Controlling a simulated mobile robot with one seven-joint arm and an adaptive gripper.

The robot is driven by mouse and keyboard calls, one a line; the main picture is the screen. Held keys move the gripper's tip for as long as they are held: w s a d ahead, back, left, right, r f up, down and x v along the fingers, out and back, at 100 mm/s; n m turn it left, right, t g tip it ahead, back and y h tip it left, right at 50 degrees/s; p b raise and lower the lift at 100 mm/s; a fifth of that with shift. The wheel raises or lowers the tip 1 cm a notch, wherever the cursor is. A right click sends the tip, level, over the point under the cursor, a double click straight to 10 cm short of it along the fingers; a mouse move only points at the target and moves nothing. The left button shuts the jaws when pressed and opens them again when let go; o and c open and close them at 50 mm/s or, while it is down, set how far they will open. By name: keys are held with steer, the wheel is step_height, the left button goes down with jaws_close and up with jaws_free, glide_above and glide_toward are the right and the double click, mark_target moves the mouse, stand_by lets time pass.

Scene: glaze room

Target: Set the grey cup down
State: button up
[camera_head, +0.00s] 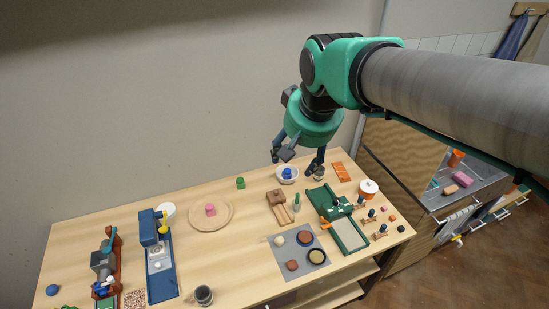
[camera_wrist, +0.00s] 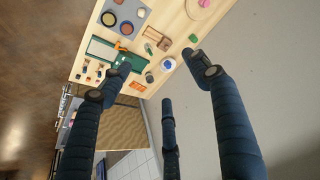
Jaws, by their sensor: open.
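My gripper (camera_head: 294,162) is open, with its dark fingers spread and pointing down at the back right of the table; the fingers also show in the wrist view (camera_wrist: 160,74). A small grey cup (camera_head: 319,173) stands upright on the table just beside the right fingertip. In the wrist view a small greyish cup (camera_wrist: 149,77) lies between the spread fingertips, beyond them and apart from them. Nothing is held. Another dark grey cup (camera_head: 204,296) stands at the table's front edge, far from my gripper.
A white bowl with a blue thing in it (camera_head: 287,174) stands left of the small cup. An orange tile (camera_head: 342,172) and a white jar (camera_head: 368,188) are to its right. A green tray (camera_head: 347,234) lies in front. The table's left middle (camera_head: 225,255) has free room.

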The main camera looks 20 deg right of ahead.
steer(key=s+a+f+n, duration=0.1)
steer(key=s, duration=0.5)
steer(key=s+a+f+n+t, duration=0.1)
steer(key=s+a+f, duration=0.1)
steer(key=s, duration=0.4)
steer(key=shift+s+a, duration=0.2)
steer(key=shift+a, duration=0.05)
step_height(320, 180, down, 16)
steer(key=b, duration=1.6)
